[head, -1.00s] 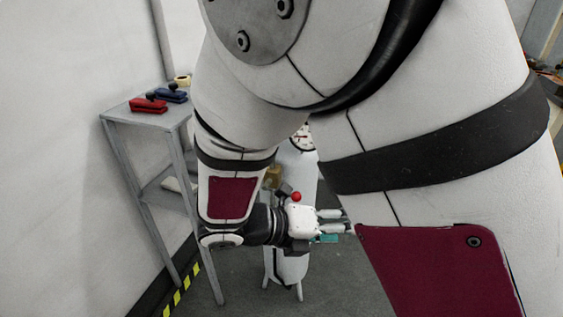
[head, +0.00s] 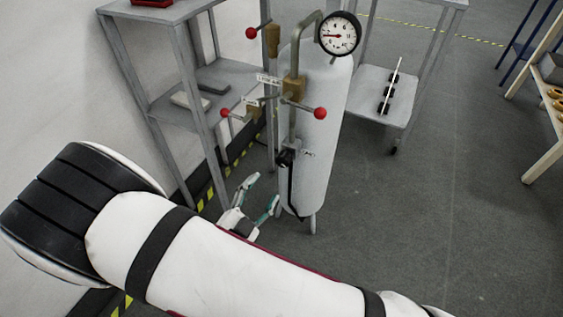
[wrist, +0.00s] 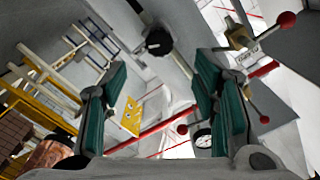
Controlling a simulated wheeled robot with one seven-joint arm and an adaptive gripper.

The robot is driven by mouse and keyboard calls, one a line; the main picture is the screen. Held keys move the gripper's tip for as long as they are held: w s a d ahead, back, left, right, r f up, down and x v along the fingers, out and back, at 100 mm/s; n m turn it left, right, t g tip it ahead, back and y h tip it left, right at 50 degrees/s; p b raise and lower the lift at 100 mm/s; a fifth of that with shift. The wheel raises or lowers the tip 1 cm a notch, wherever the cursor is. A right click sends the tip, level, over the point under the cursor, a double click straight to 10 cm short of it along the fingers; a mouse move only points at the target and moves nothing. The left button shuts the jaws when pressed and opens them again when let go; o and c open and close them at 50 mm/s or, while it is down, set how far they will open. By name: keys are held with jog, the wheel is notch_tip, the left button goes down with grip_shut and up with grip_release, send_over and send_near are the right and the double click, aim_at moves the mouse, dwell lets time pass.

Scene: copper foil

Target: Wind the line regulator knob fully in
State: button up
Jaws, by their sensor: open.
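A black knob (head: 287,157) sits low on the front of the white upright tank (head: 318,130), with a small label beside it. I take it for the line regulator knob, but cannot read the label. It also shows in the wrist view as a round black knob (wrist: 158,42), beyond and slightly above the gap between the fingers. My gripper (head: 260,194) is below and left of the knob in the head view, apart from it. Its teal-padded fingers are spread and empty, also in the wrist view (wrist: 162,75).
Red-ball valve levers (head: 320,113) stick out from brass fittings (head: 294,88) above the knob. A dial gauge (head: 338,34) tops the pipework. A grey shelf (head: 190,105) stands left of the tank, a grey cart (head: 375,90) behind right.

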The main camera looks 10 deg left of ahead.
aim_at(281, 163)
jog(key=b+x, duration=0.2)
jog(key=x, duration=0.9)
jog(key=shift+w+d+b, duration=0.1)
jog(key=shift+w+b, duration=0.2)
jog(key=shift+b, duration=0.1)
jog(key=c, duration=1.1)
